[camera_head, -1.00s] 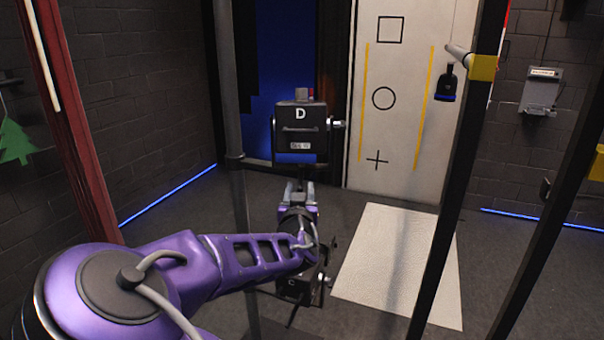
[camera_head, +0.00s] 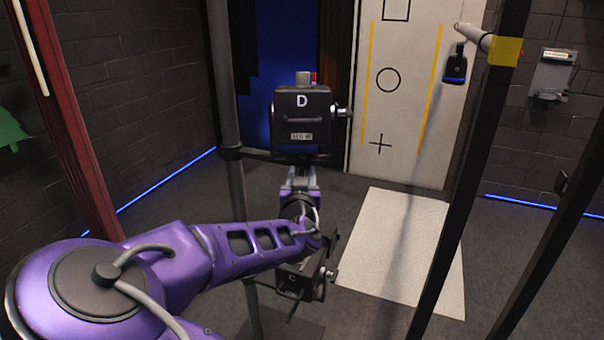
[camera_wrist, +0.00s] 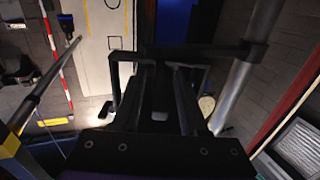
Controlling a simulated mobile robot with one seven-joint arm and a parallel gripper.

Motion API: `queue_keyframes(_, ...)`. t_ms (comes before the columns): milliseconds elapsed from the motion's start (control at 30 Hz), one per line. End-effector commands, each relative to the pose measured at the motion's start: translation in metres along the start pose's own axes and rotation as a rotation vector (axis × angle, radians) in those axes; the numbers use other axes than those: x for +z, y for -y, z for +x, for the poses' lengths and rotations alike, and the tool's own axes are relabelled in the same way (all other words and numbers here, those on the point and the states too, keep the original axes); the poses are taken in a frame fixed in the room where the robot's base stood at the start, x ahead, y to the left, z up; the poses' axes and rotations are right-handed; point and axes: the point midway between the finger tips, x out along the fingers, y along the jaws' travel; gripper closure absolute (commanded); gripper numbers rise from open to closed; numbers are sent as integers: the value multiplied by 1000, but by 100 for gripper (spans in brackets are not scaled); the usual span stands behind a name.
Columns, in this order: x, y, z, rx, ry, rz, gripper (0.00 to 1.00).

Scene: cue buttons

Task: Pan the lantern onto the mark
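A black lantern marked D (camera_head: 303,138) hangs in a yoke at the centre of the head view, its back towards me. My gripper (camera_head: 301,177) is at its lower edge. Whether it touches the lantern is unclear, and its fingers are too small to read there. Dark bars and a dark body fill the middle of the wrist view; I cannot separate gripper from lantern in it. A white panel (camera_head: 412,110) right of the lantern carries a square (camera_head: 396,8), a circle (camera_head: 388,80) and a cross (camera_head: 380,144). I see no clear light spot on these marks.
A second black lantern, marked C (camera_head: 296,281), is low beside my forearm. A dark post (camera_head: 458,190) with a yellow band stands at right, a grey pole (camera_head: 229,100) at left. A small black device (camera_head: 455,68) hangs before the panel. A pale rectangle (camera_head: 395,250) lies on the floor.

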Motion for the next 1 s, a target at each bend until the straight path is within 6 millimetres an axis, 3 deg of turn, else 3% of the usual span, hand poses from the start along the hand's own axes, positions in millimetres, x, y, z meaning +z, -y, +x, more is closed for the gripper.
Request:
queue_keyframes(33, 0, 0, 0, 0, 0, 0, 69)
queue_keyframes(200, 0, 0, 0, 0, 0, 0, 99)
queue_keyframes(1000, -1, 0, 0, 0, -1, 0, 100)
